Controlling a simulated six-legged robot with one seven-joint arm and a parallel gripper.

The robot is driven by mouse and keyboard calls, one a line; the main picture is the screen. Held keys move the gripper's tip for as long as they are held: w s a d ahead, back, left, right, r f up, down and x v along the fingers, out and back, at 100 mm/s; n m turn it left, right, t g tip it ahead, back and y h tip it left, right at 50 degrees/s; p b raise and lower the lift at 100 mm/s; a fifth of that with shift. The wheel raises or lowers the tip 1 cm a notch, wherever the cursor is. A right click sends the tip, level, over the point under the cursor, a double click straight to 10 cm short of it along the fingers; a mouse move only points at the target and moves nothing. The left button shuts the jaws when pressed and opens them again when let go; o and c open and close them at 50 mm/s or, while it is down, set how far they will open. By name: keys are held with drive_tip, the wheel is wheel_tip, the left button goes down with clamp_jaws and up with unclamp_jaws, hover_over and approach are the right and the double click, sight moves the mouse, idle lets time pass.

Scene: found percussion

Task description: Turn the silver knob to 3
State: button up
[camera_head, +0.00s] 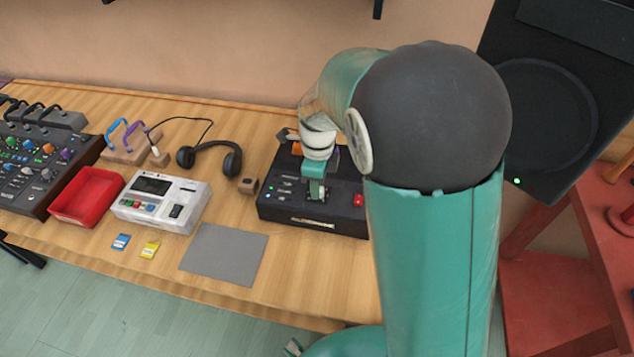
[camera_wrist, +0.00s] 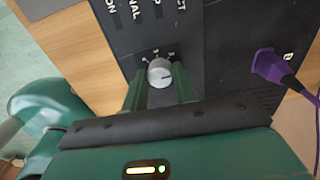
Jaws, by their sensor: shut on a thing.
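The silver knob (camera_wrist: 160,73) sits on the dark panel of a black box (camera_wrist: 215,40), with small white numbers around its far side. A dark pointer line shows on the knob's face, but the number it points at is too small to read surely. My gripper (camera_wrist: 160,88) is shut on the knob, with one green finger on each side of it. In the head view my gripper (camera_head: 315,190) is over the black box (camera_head: 275,205), and the knob is hidden there behind the gripper and wrist.
A purple plug (camera_wrist: 268,65) with its cable sits in the panel to the right of the knob. A red button (camera_head: 358,200) is on the box. A grey mat (camera_head: 225,255), a white device (camera_head: 190,215), headphones (camera_head: 210,147) and a red tray (camera_head: 87,219) are left of it.

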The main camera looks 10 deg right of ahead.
drive_tip(key=shift+m, duration=0.6)
drive_tip(key=o, duration=1)
drive_tip(key=shift+c, duration=0.2)
wheel_tip(320, 180, up, 14)
drive_tip(key=shift+w+d, duration=0.15)
drive_tip(key=shift+w, duration=0.15)
drive_tip(key=shift+d, duration=0.1)
